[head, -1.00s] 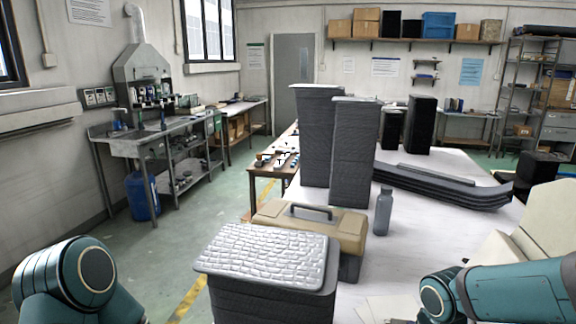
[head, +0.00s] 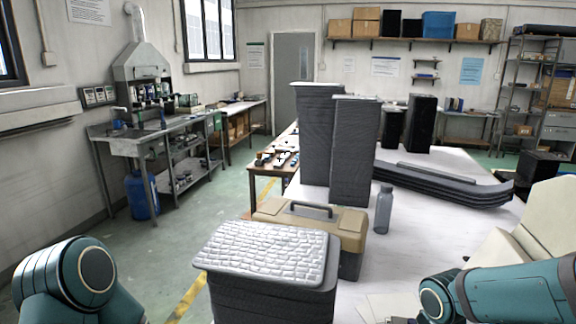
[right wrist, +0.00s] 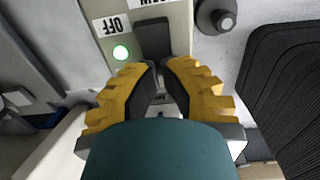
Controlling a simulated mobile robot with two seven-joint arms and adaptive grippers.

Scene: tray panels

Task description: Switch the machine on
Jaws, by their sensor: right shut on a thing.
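In the right wrist view, a pale machine panel (right wrist: 83,12) carries an upside-down OFF label (right wrist: 112,25) and a lit green lamp (right wrist: 121,52). A dark switch handle (right wrist: 153,38) stands out from the panel beside the lamp. My right gripper (right wrist: 161,68) has its yellow, dark-padded fingers drawn together at the handle's near end and is shut on it. The exact contact is partly hidden between the fingers. In the head view only arm links show, at the lower left and lower right; my left gripper is not in view.
In the head view, a tan toolbox (head: 348,232), a grey bottle (head: 384,210) and tall dark stacks (head: 353,150) stand on the white table (head: 410,245).

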